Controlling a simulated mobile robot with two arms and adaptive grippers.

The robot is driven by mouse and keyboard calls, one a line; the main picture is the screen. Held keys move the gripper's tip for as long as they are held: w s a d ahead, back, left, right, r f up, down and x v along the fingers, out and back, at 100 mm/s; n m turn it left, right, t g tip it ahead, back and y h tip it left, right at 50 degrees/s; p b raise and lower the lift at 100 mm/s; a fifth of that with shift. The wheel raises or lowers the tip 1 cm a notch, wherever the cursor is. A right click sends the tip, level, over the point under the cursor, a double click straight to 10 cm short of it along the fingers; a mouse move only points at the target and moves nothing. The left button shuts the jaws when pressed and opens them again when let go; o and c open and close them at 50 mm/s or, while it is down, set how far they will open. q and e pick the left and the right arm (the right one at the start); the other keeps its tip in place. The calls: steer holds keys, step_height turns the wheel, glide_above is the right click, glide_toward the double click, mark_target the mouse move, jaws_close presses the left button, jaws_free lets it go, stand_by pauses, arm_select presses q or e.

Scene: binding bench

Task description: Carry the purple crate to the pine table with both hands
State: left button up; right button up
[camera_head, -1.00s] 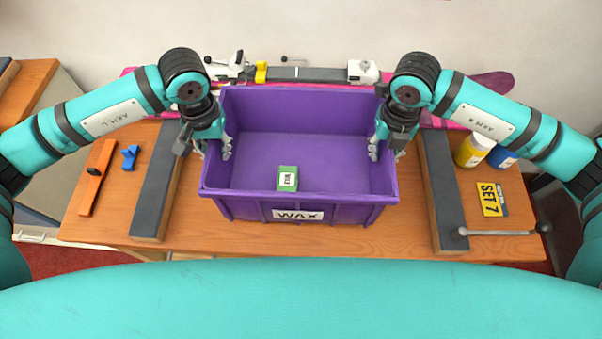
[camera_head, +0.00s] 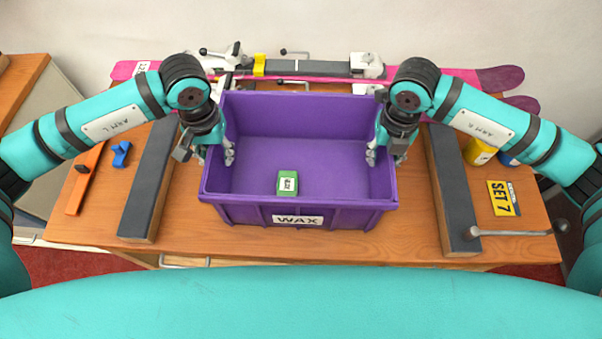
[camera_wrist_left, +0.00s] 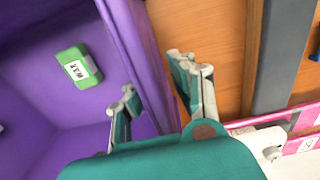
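The purple crate (camera_head: 345,212), with a WAX label on its front, is level between my arms, above or on the orange-brown wooden table (camera_head: 200,235); whether it touches the table cannot be seen. A small green block (camera_head: 287,183) lies inside the crate.
Dark-topped blocks (camera_head: 151,185) and (camera_head: 452,190) flank the crate. Pink skis (camera_head: 460,76) with bindings lie behind it. An orange bar (camera_head: 84,182) and blue clip (camera_head: 121,154) are at left. A yellow bottle (camera_head: 479,151), SET 7 card (camera_head: 503,198) and metal rod (camera_head: 515,233) are at right.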

arm_select(q)
steer(key=shift+o, duration=0.7)
arm_select(e)
steer(key=shift+o, duration=0.7)
steer(key=shift+r, duration=0.1)
arm_select(q)
steer(key=shift+r, duration=0.3)
step_height(320, 180, up, 10)
steer(key=shift+r, duration=0.7)
arm_select(e)
steer(key=shift+r, duration=0.1)
step_height(320, 180, up, 12)
steer(key=shift+f, duration=0.1)
